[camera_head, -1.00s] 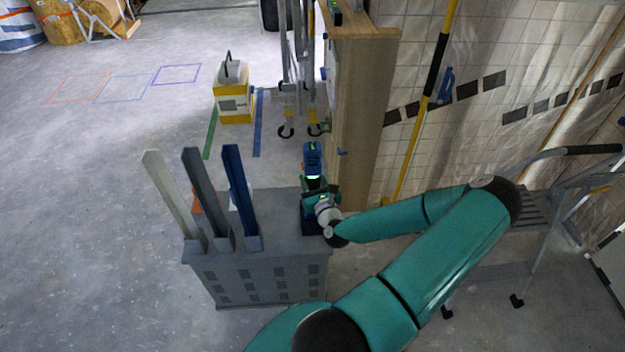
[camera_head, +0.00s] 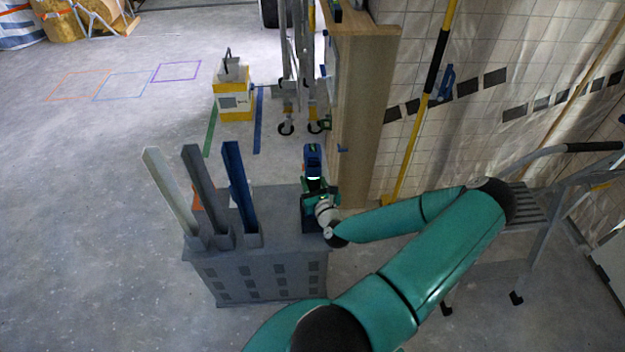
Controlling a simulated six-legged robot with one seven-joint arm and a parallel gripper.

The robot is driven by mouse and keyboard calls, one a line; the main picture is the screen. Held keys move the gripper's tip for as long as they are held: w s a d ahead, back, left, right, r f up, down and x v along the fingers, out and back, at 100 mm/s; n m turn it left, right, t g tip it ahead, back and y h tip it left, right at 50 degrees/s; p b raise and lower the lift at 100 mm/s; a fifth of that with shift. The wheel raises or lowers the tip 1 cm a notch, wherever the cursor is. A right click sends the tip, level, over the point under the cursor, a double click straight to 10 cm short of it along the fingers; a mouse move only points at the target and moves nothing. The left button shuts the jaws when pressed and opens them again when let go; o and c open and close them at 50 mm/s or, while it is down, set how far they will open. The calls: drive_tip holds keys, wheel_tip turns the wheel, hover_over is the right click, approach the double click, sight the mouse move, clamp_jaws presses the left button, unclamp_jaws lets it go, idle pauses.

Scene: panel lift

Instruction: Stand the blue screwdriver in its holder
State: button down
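The blue screwdriver (camera_head: 313,155) is upright above the right end of the grey block-like stand (camera_head: 255,279), with a bright strip below its blue head. My gripper (camera_head: 319,193) is at its lower part, reaching in from the right, and hides much of it. The fingers are too small and covered to tell whether they are open or shut on it. A dark blue piece (camera_head: 308,222) shows just below my gripper on the stand's top, seemingly the holder. I cannot tell whether the screwdriver is seated in it.
Three upright channels, pale, grey and blue (camera_head: 239,190), rise from the stand's left part. A wooden panel (camera_head: 361,115) stands close behind and right of my gripper. A step ladder (camera_head: 535,205) is at the right. The floor at left is open.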

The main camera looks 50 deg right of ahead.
sight(315, 188)
drive_tip(key=shift+f, duration=0.25)
idle(0.8)
unclamp_jaws()
drive_tip(key=shift+f, duration=0.1)
drive_tip(key=shift+s+a, duration=0.1)
drive_tip(key=shift+s, duration=0.05)
idle(0.7)
drive_tip(key=shift+s+a, duration=0.2)
drive_tip(key=shift+s, duration=0.05)
drive_tip(key=shift+s+a, duration=0.2)
drive_tip(key=shift+s, duration=0.1)
drive_tip(key=shift+s+a, duration=0.15)
drive_tip(key=shift+s, duration=0.15)
drive_tip(key=shift+s+a, duration=0.25)
drive_tip(key=shift+s, duration=0.05)
drive_tip(key=v, duration=0.8)
drive_tip(key=shift+s+a, duration=0.25)
drive_tip(key=shift+s, duration=0.05)
idle(0.7)
